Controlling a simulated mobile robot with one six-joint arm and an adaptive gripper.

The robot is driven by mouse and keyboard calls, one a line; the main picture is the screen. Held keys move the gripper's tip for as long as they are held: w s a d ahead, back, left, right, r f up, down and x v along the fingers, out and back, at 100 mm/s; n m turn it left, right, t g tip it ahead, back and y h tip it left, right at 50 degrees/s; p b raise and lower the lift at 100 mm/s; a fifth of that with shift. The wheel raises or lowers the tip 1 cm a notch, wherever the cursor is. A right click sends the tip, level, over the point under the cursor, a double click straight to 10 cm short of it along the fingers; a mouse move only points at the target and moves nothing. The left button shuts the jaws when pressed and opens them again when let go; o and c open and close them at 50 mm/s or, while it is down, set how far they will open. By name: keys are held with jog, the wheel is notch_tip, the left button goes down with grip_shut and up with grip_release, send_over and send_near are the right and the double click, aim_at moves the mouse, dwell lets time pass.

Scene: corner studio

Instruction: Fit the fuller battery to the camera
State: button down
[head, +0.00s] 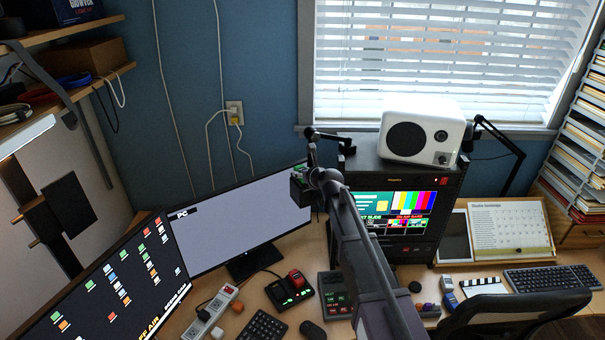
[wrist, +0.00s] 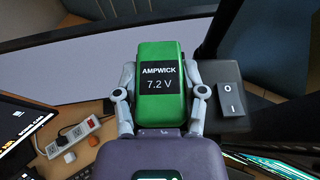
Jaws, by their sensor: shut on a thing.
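A green battery (wrist: 161,55) with a black label reading "AMPWICK 7.2 V" sits between the fingers of my gripper (wrist: 161,100), which is shut on it. The gripper (head: 306,180) is raised in front of the grey monitor in the head view, where the battery is mostly hidden. A dark block with an O/I rocker switch (wrist: 230,98) is right beside the battery in the wrist view. It may be the camera; I cannot tell whether the battery touches it. A red battery (head: 296,278) sits in the black charger (head: 276,293) on the desk.
A grey-screened monitor (head: 236,226) stands behind the gripper. A black rack (head: 366,172) with a coloured screen and a white speaker (head: 422,130) on top is to the right. A power strip (head: 210,310), mouse (head: 312,330) and keypad (head: 262,326) lie on the desk.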

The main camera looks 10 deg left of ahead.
jog(key=shift+c, duration=0.8)
grip_release()
jog(key=shift+r, duration=0.15)
jog(key=p+v, duration=0.5)
jog(key=v, duration=0.7)
jog(key=shift+s, duration=0.1)
jog(key=s+d+f+n+g+h, duration=0.3)
jog(key=s+d+n, duration=0.5)
jog(key=d+n, duration=0.1)
jog(key=s+d+f+n+g+h, duration=0.3)
jog(key=s+d+n, duration=0.4)
jog(key=d, duration=0.5)
jog(key=s+d+f+n+g+h, duration=0.3)
jog(key=s+d+f+n+g, duration=0.1)
jog(key=s+d+n, duration=0.4)
jog(key=d+f+n, duration=0.1)
jog(key=d+n, duration=0.1)
jog(key=n, duration=0.1)
jog(key=shift+s+d+f+n, duration=0.15)
jog(key=shift+s+f+n, duration=0.05)
jog(key=shift+s+n, duration=0.15)
